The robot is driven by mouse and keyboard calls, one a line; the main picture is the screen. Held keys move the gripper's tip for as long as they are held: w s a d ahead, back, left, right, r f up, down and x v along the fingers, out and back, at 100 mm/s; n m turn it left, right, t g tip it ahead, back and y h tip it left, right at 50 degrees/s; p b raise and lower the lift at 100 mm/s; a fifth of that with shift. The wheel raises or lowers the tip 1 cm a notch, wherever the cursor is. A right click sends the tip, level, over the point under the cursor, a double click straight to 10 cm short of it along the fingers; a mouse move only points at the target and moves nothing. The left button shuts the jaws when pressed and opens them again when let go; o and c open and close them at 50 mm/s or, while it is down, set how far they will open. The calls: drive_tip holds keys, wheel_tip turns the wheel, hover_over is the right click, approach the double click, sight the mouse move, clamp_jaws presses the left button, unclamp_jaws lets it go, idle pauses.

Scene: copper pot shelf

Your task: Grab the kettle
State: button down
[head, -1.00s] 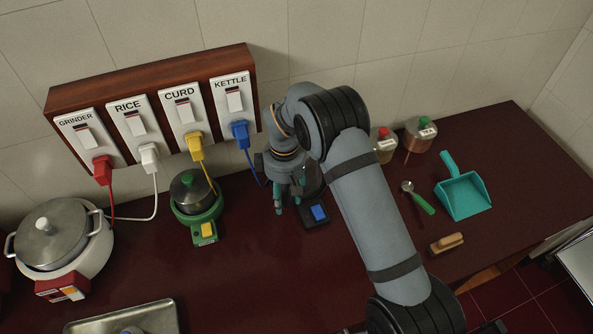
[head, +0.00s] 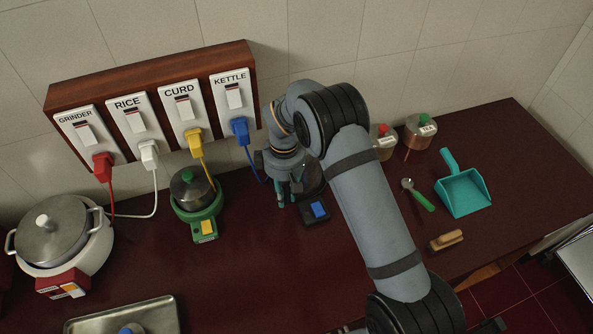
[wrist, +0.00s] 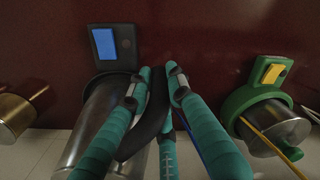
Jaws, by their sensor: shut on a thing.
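The kettle (wrist: 98,118) has a shiny steel body and a black curved handle (wrist: 152,118). In the wrist view it stands on a black base (wrist: 122,43) with a blue switch. In the head view, my arm largely hides the kettle, and the base (head: 317,210) shows below it. My gripper (wrist: 160,77) has teal fingers on both sides of the black handle and is shut on it. In the head view my gripper (head: 289,197) points down just left of the kettle. Whether the kettle is clear of its base cannot be told.
The green curd cooker (head: 197,200) stands to the left, with a yellow cord. The blue kettle cord (head: 250,162) runs from the wall switchboard (head: 150,105).

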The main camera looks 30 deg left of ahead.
drive_tip(key=shift+w, duration=0.1)
idle(0.5)
drive_tip(key=shift+w+a+r, duration=0.1)
drive_tip(key=shift+a, duration=0.05)
